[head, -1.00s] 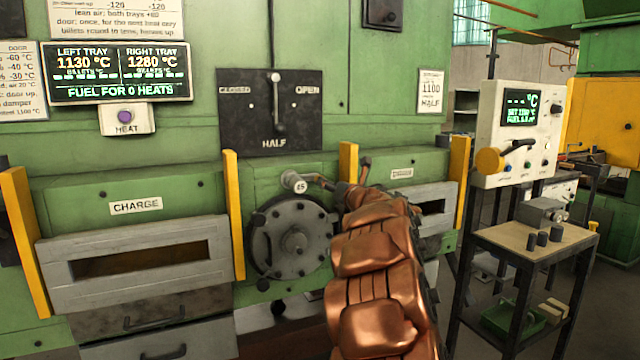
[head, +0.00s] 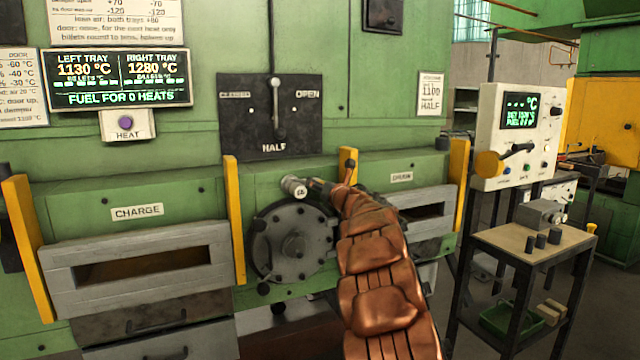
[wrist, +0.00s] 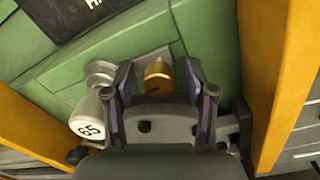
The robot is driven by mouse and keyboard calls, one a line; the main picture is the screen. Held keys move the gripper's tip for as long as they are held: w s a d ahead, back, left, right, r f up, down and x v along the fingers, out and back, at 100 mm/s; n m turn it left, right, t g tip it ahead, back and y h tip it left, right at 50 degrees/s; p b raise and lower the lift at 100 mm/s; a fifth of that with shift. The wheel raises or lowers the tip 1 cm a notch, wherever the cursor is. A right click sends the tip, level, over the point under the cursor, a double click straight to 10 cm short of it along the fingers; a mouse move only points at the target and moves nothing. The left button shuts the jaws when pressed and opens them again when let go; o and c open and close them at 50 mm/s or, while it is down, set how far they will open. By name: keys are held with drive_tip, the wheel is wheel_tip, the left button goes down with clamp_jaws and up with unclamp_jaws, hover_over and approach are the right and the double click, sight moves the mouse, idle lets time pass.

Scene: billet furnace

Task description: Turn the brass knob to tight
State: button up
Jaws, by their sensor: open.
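The brass knob (wrist: 158,78) shows in the wrist view as a short golden cylinder with a dark mark on its face. It sits on a small grey plate on the green furnace front. My gripper (wrist: 158,73) is open, with one dark finger on each side of the knob. Small gaps seem to show between the fingers and the knob; I cannot tell if either touches. In the head view my coppery arm reaches to the furnace front above the round bolted hatch, and the knob is hidden there.
A white cylinder marked 65 (wrist: 88,118) stands close left of my gripper; it also shows in the head view (head: 294,186). Yellow posts (head: 235,215) flank the spot, one close right in the wrist view (wrist: 270,80). A lever (head: 276,105) points up above. A side table (head: 520,240) stands right.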

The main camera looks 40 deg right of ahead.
drive_tip(key=shift+w, duration=0.1)
drive_tip(key=shift+c, duration=0.4)
drive_tip(key=shift+r, duration=0.1)
clamp_jaws()
drive_tip(key=m+p, duration=0.1)
drive_tip(key=m, duration=0.3)
drive_tip(key=shift+r+m, duration=0.1)
drive_tip(key=shift+m, duration=0.2)
drive_tip(key=m+p, duration=0.2)
drive_tip(key=m, duration=0.3)
drive_tip(key=shift+m+p, duration=0.3)
drive_tip(key=m+p, duration=0.3)
drive_tip(key=m, duration=0.2)
drive_tip(key=shift+h, duration=0.4)
drive_tip(key=shift+m+p, duration=1)
drive_tip(key=shift+m, duration=1.3)
